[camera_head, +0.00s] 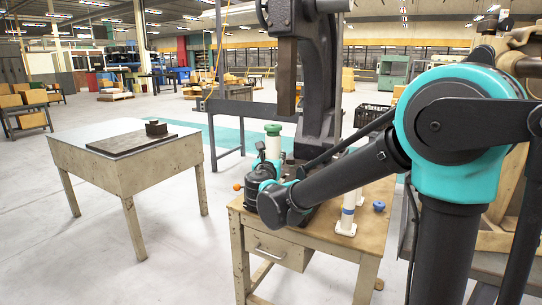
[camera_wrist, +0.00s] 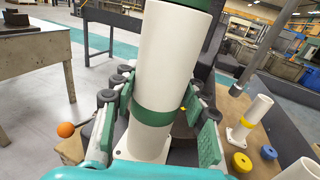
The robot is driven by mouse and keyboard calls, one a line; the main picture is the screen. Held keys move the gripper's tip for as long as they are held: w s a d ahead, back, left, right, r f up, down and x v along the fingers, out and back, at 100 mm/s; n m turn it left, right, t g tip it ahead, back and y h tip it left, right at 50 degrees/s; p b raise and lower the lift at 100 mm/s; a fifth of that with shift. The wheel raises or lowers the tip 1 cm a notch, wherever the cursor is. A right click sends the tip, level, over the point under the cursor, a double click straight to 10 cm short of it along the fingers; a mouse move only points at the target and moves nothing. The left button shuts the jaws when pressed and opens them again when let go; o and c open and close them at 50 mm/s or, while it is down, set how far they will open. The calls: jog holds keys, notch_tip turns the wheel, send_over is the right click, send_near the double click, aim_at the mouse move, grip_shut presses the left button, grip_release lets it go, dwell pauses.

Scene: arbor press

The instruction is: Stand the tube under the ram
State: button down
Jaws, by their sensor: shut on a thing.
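My gripper (camera_wrist: 163,105) is shut on a white tube (camera_wrist: 166,65) with a green band and a dark green top. The fingers lie on both sides of the tube, and its flanged foot shows low in the wrist view. In the head view the tube's green top (camera_head: 273,129) stands above my gripper (camera_head: 268,172), roughly upright. The dark ram (camera_head: 287,75) of the arbor press (camera_head: 320,70) hangs higher and slightly right of the tube's top. My arm hides much of the press base. I cannot tell whether the foot touches anything.
The press stands on a wooden bench (camera_head: 290,236). White tubes with flanged feet (camera_head: 347,215) stand right of my arm, one yellow-banded (camera_wrist: 250,118). A blue cap (camera_head: 379,205) and a yellow cap (camera_wrist: 241,162) lie nearby. An orange ball (camera_wrist: 66,129) is at the left edge. A separate table (camera_head: 105,165) is left.

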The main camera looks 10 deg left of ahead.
jog(key=w+d, duration=0.3)
jog(key=w, duration=0.6)
jog(key=shift+w+d, duration=0.25)
dwell(0.4)
jog(key=shift+f, duration=0.6)
dwell(1.0)
jog(key=c, duration=0.7)
grip_release()
jog(key=shift+c, duration=0.2)
jog(key=shift+s, duration=0.1)
